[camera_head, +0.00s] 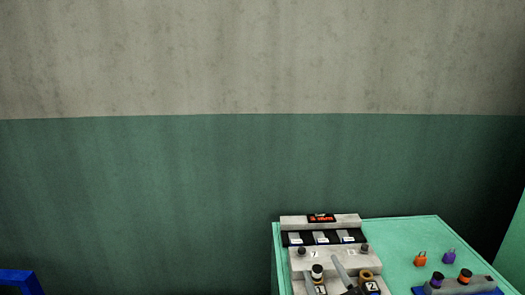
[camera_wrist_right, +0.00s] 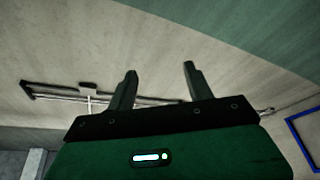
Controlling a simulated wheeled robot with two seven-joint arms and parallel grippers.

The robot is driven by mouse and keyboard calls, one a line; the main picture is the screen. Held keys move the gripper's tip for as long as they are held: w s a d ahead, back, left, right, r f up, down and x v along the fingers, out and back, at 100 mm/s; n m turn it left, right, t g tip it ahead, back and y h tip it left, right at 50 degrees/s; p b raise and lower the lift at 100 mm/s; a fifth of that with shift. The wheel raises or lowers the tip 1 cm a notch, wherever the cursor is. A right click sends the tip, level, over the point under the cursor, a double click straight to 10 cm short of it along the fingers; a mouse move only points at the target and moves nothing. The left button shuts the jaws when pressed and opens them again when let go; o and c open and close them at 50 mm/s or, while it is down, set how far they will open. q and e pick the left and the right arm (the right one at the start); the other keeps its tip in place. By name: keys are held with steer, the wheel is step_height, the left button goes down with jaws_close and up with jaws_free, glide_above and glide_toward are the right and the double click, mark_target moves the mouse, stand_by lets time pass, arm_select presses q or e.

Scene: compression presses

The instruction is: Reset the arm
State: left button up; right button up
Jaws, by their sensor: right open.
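My right gripper (camera_wrist_right: 160,68) shows in the right wrist view, with its two dark fingers well apart and nothing between them. Behind the fingers are only a wall and a thin rail. I cannot make out either gripper clearly in the head view. There, a grey compression press (camera_head: 318,252) with a black and red display stands on a light green table (camera_head: 405,232) at the lower right. Grey levers and knobs show at the press's front, partly cut off by the bottom edge.
An orange padlock-like item (camera_head: 420,258) and a purple one (camera_head: 449,256) stand on the table. A blue-based holder (camera_head: 458,284) with knobs is at the lower right. A blue frame (camera_head: 17,279) shows at the lower left. The wall behind is bare.

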steer(key=s+d+f+m+g+h, duration=0.3)
steer(key=s+d+f+g, duration=0.1)
steer(key=f, duration=0.5)
steer(key=s+d+f+m+g+h, duration=0.3)
steer(key=s+d+f+g, duration=0.15)
steer(key=f, duration=0.35)
steer(key=s+d+f+m+g, duration=0.1)
steer(key=s+f+g, duration=0.35)
steer(key=s, duration=0.45)
steer(key=s+d+f+m+g, duration=0.1)
steer(key=s+f+g, duration=0.4)
steer(key=s, duration=0.4)
steer(key=s+a+f+x, duration=0.1)
steer(key=s+x, duration=0.2)
steer(key=x, duration=1.2)
steer(key=s+a+x, duration=0.1)
steer(key=s+x, duration=0.2)
steer(key=x, duration=1.3)
steer(key=s+d+f+g, duration=0.1)
steer(key=s+d+f, duration=0.2)
steer(key=s+f, duration=1.6)
steer(key=shift+s+f+n+y, duration=0.2)
steer(key=shift+s+n+y, duration=0.1)
steer(key=shift+s, duration=0.1)
